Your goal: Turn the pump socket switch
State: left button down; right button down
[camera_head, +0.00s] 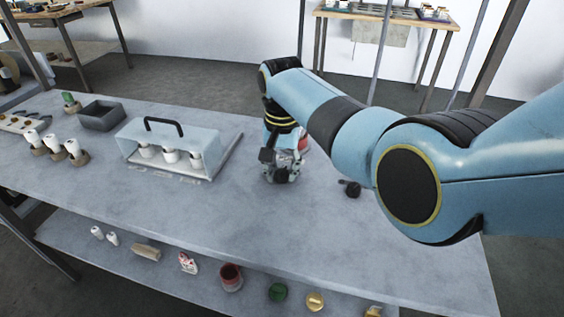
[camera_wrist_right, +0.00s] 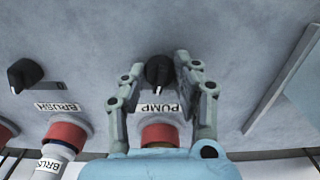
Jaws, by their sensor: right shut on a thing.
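The pump socket switch (camera_wrist_right: 159,72) is a black knob with a white pointer mark, above a white PUMP label (camera_wrist_right: 158,107) in the right wrist view. My right gripper (camera_wrist_right: 161,66) has one finger on each side of the knob and is shut on it. In the head view my right gripper (camera_head: 281,172) is low over the table's right part, and the knob is hidden there. A red socket (camera_wrist_right: 160,134) shows below the label, partly covered by the gripper. My left gripper is not in view.
A second black knob (camera_wrist_right: 25,74) with a BRUSH label (camera_wrist_right: 57,107) and a red socket (camera_wrist_right: 68,134) sits to the left in the wrist view. The table front is clear.

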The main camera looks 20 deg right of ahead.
aim_at(282, 169)
jog(key=n+p, duration=0.2)
jog(key=n, duration=0.1)
jog(key=shift+r+n, duration=0.15)
jog(key=shift+n, duration=0.25)
jog(key=n+p, duration=0.1)
jog(key=n, duration=0.3)
jog(key=shift+n, duration=0.3)
jog(key=shift+w, duration=0.1)
jog(key=c, duration=1)
grip_release()
jog(key=shift+f, duration=0.2)
jog(key=shift+r, duration=0.15)
notch_tip(282, 169, up, 12)
